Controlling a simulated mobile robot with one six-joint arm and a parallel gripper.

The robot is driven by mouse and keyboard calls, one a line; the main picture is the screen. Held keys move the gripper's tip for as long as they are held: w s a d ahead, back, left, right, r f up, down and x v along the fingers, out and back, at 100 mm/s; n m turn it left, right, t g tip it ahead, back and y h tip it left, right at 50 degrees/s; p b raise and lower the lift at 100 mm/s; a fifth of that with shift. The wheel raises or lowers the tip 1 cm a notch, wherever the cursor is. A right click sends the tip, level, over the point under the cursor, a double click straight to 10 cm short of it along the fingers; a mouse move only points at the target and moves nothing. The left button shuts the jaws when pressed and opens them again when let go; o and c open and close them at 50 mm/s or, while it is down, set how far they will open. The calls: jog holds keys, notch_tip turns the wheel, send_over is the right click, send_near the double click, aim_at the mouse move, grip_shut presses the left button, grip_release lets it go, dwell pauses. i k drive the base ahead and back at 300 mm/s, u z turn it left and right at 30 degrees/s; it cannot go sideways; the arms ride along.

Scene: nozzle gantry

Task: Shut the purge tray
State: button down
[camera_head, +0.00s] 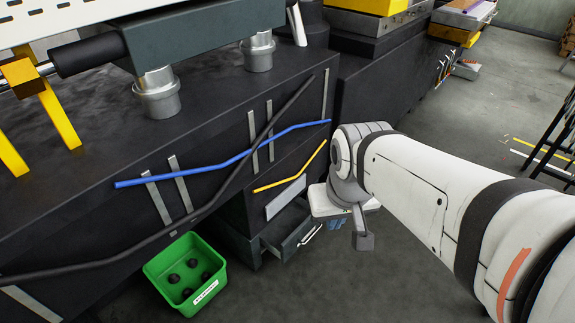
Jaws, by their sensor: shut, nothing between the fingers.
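The purge tray appears to be the dark grey drawer (286,226) low in the black machine base. It is pulled partly out, so its open top shows, and a pale bar handle (310,235) runs along its front. My gripper (339,224) is shut and empty. In this view it is just right of the handle, with a gap of floor showing between them. My wrist hides part of the gripper, and I cannot tell its height or depth relative to the tray.
A green bin (156,270) with several dark balls and a label stands on the floor left of the drawer. Blue (210,169), yellow (292,178) and black hoses cross the black machine base (110,190) above.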

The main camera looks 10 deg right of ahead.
aim_at(293, 229)
jog(key=i, duration=0.85)
jog(key=z, duration=0.05)
